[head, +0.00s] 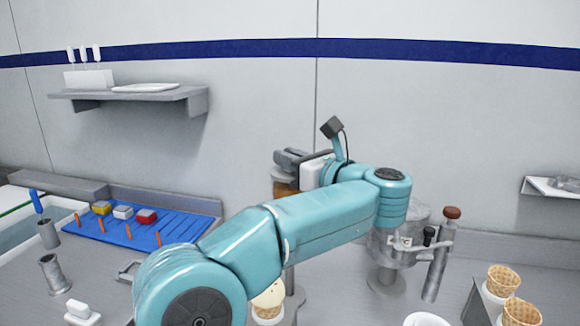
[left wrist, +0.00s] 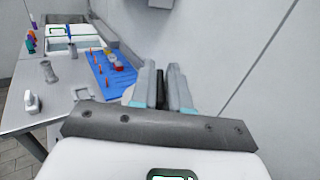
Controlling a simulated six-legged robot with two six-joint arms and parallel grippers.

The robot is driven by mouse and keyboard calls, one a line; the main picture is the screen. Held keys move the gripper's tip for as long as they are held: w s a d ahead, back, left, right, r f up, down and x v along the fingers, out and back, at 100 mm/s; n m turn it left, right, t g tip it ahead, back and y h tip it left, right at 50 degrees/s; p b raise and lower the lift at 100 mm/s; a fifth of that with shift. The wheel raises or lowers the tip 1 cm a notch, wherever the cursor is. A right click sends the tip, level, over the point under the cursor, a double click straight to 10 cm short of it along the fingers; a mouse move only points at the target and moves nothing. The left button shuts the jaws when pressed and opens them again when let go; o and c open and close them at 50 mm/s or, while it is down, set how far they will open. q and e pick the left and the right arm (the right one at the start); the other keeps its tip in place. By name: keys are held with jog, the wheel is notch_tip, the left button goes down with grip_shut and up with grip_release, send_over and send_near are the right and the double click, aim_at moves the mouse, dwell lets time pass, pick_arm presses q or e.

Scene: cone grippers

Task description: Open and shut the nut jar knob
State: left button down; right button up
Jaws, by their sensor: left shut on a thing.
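The nut jar (head: 285,187) shows as a brown, partly covered body under my left gripper, near the wall in the head view. My left gripper (head: 287,158) is at the top of the jar, its fingers lying sideways. It is shut on the jar's knob, which the fingers hide in the head view. The jar's lower part is hidden by my arm. My right gripper is in neither view.
A blue mat (head: 178,226) with orange pegs and small blocks lies left. A grey machine (head: 386,278) with a red-brown-topped handle (head: 452,212) stands right, near waffle cones (head: 503,279). A wall shelf (head: 130,95) is at upper left. The wall is close behind the jar.

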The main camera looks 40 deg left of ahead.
pick_arm(q)
jog(key=n+g, duration=0.2)
jog(key=g, duration=0.1)
jog(key=shift+w, duration=0.1)
jog(key=n+g+p, duration=0.1)
jog(key=g, duration=0.1)
jog(key=shift+r+n+g, duration=0.1)
jog(key=shift+n+g, duration=0.2)
jog(key=shift+n, duration=0.1)
jog(key=shift+n+g+h+b, duration=0.5)
jog(key=shift+n+g+b, duration=0.2)
jog(key=shift+g, duration=0.7)
jog(key=shift+r+n+g+h+p, duration=0.15)
jog(key=shift+n+g+h+p, duration=0.45)
jog(key=shift+p, duration=0.5)
jog(key=shift+f+g+p, duration=0.2)
jog(key=shift+g+p, duration=0.2)
jog(key=shift+f, duration=0.15)
jog(key=shift+f+n, duration=0.1)
jog(key=shift+n, duration=0.2)
